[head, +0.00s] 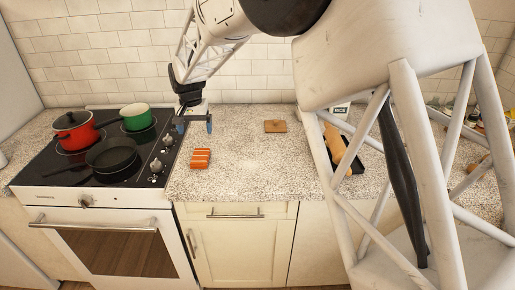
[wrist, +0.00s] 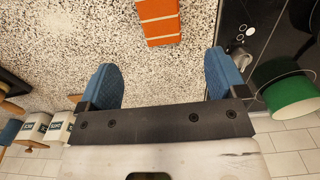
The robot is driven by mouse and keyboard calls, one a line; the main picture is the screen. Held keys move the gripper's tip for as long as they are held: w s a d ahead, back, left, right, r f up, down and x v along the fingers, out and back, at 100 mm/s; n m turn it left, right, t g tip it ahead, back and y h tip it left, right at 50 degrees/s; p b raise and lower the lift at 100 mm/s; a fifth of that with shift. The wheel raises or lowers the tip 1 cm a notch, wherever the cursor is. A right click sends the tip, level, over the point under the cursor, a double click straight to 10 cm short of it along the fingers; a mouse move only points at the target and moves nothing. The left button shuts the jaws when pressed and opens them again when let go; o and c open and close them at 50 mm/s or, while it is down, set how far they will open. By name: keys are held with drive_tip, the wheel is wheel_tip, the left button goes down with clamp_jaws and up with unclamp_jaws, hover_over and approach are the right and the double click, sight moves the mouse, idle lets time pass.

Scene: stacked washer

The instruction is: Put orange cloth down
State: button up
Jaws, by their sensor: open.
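The orange cloth (head: 201,158), with pale stripes, lies flat on the speckled counter (head: 245,165), just right of the stove. It also shows at the top of the wrist view (wrist: 158,20). My gripper (head: 195,125) is above the counter, behind the cloth and apart from it. In the wrist view its blue fingertips (wrist: 160,80) are spread wide with only counter between them. The gripper is open and empty.
The stove (head: 75,188) at left holds a red pot (head: 77,132), a green pot (head: 137,117) and a dark pan (head: 111,155). A small brown board (head: 275,126) lies right of the gripper. The counter's middle is clear. My arm hides part of the right side.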

drive_tip(key=s+d+r+t, duration=0.1)
drive_tip(key=s+d+r, duration=0.5)
drive_tip(key=s+d, duration=0.5)
drive_tip(key=s+d+r, duration=0.6)
drive_tip(key=s+d, duration=0.1)
drive_tip(key=d, duration=0.7)
drive_tip(key=s+d+f, duration=0.1)
drive_tip(key=s+d, duration=0.3)
drive_tip(key=s, duration=0.4)
drive_tip(key=s+d+f+t, duration=0.1)
drive_tip(key=s+d, duration=0.4)
drive_tip(key=s, duration=0.3)
drive_tip(key=s+d+f, duration=0.1)
drive_tip(key=s+d, duration=0.3)
drive_tip(key=s, duration=0.4)
drive_tip(key=shift+s+d+f+t, duration=0.15)
drive_tip(key=shift+s+f+t, duration=0.15)
drive_tip(key=shift+f, duration=0.1)
drive_tip(key=shift+o, duration=0.4)
